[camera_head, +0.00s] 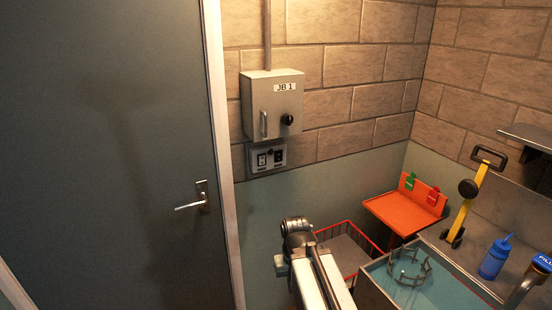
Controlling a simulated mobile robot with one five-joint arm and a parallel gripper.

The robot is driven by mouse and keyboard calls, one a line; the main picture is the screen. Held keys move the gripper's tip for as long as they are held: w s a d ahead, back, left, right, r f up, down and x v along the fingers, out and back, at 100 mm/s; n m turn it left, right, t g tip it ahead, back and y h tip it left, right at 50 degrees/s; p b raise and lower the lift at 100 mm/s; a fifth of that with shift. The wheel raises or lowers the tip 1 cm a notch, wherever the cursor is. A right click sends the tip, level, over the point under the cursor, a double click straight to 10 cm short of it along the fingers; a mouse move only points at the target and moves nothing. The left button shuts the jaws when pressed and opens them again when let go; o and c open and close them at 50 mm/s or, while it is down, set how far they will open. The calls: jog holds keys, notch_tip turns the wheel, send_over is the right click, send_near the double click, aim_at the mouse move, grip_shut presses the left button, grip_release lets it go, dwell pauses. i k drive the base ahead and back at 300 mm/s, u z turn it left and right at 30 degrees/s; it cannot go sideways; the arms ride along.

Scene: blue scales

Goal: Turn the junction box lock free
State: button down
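The junction box (273,104) is a light grey metal case on the brick wall, labelled "JB 1". Its door looks closed. A round black lock knob (287,119) sits at the lower right of its front. A slim vertical handle (264,124) is at the lower left. Part of my arm (318,275) rises from the bottom middle, below the box and well apart from it. I cannot make out my gripper's fingers in this view. Nothing is touching the knob.
A switch panel (267,159) is under the box. A grey door (110,150) with a lever handle fills the left. At right are an orange tray (404,214), a red wire basket (347,250), a yellow tool (467,209), a blue bottle (495,258) and a sink-like basin (437,290).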

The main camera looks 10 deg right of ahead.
aim_at(288, 119)
jog(key=k, duration=0.5)
jog(key=z, duration=0.55)
jog(key=i, duration=0.65)
jog(key=u, duration=1.8)
jog(key=i, duration=0.25)
